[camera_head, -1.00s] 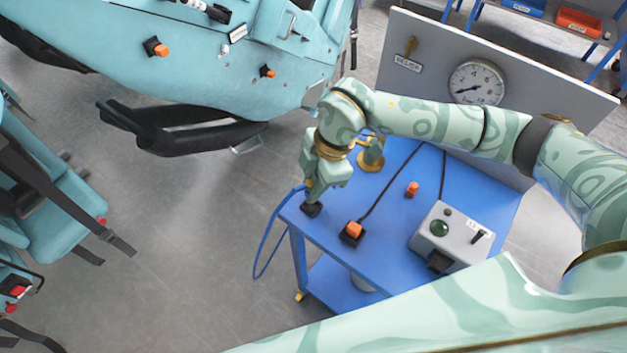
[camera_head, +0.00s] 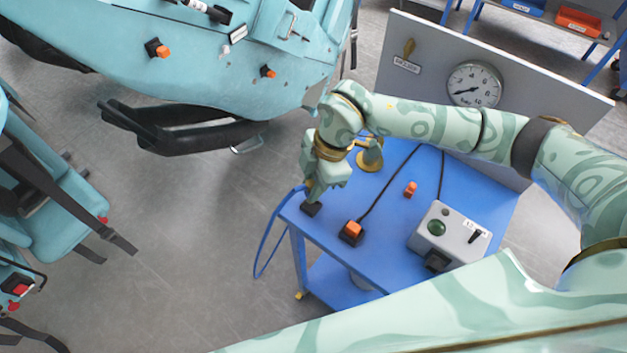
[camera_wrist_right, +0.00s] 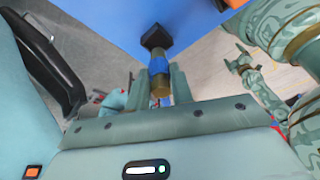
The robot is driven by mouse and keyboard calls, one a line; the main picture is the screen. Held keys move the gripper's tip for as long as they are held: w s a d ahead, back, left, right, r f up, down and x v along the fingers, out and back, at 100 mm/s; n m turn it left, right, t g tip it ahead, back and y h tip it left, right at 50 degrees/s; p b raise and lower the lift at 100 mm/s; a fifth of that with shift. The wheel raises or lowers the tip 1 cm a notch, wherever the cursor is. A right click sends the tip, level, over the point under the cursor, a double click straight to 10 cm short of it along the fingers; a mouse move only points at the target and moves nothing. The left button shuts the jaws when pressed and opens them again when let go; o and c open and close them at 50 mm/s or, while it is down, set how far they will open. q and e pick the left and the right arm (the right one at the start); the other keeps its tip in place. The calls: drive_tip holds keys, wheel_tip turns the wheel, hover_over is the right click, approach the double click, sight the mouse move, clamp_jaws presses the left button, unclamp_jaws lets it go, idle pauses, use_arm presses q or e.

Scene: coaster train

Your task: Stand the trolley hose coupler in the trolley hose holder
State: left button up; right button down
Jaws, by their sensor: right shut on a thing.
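The trolley hose coupler (camera_wrist_right: 158,66), a brass cylinder with a blue band, lies between the fingers of my right gripper (camera_wrist_right: 160,85). My right gripper (camera_head: 312,192) is shut on it and points down at the trolley's left corner. The trolley hose holder (camera_head: 311,209) is a small black block at that corner; it also shows in the wrist view (camera_wrist_right: 154,37). The coupler's far end meets the black holder in the wrist view; I cannot tell how deep it sits.
The blue trolley top (camera_head: 385,195) also carries an orange-and-black plug (camera_head: 351,232), a small orange piece (camera_head: 411,189), a brass stand (camera_head: 369,158) and a grey control box (camera_head: 448,236). A blue hose (camera_head: 263,240) hangs off its left side. A gauge panel (camera_head: 540,85) stands behind.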

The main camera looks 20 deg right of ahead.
drive_tip(key=shift+p, duration=0.3)
idle(0.6)
drive_tip(key=shift+f+b, duration=0.6)
drive_tip(key=shift+f, duration=0.95)
idle(0.5)
drive_tip(key=c, duration=1.1)
unclamp_jaws()
drive_tip(key=shift+c, duration=0.2)
drive_tip(key=p+v, duration=0.1)
drive_tip(key=v, duration=1.5)
drive_tip(key=shift+r+p, duration=0.15)
drive_tip(key=shift+p, duration=0.25)
